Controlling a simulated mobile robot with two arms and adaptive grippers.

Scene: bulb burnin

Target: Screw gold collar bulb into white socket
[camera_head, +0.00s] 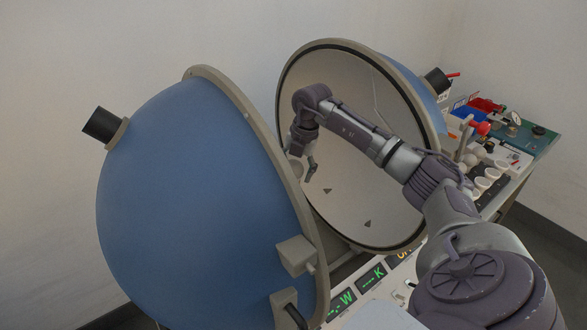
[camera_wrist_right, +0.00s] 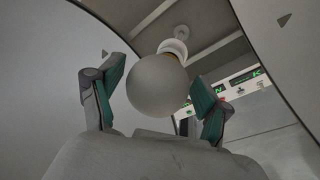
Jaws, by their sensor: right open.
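My right gripper (camera_head: 301,166) reaches in between the two halves of the blue sphere. In the right wrist view my right gripper (camera_wrist_right: 154,100) is open, with one green-padded finger on each side of a frosted round bulb (camera_wrist_right: 157,86). Gaps show between the bulb and both pads. The bulb's far end meets a white ring-shaped socket (camera_wrist_right: 174,47). In the head view the pale bulb (camera_head: 295,169) is small and partly covered by the gripper. My left gripper is out of view.
The blue half sphere (camera_head: 190,200) stands close on the left, its rim near my gripper. The white-lined half (camera_head: 345,205) stands behind my arm. Green displays (camera_head: 341,306) are on the bench front. White cups (camera_head: 490,173), red bins (camera_head: 485,105) and a green board (camera_head: 540,142) are at right.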

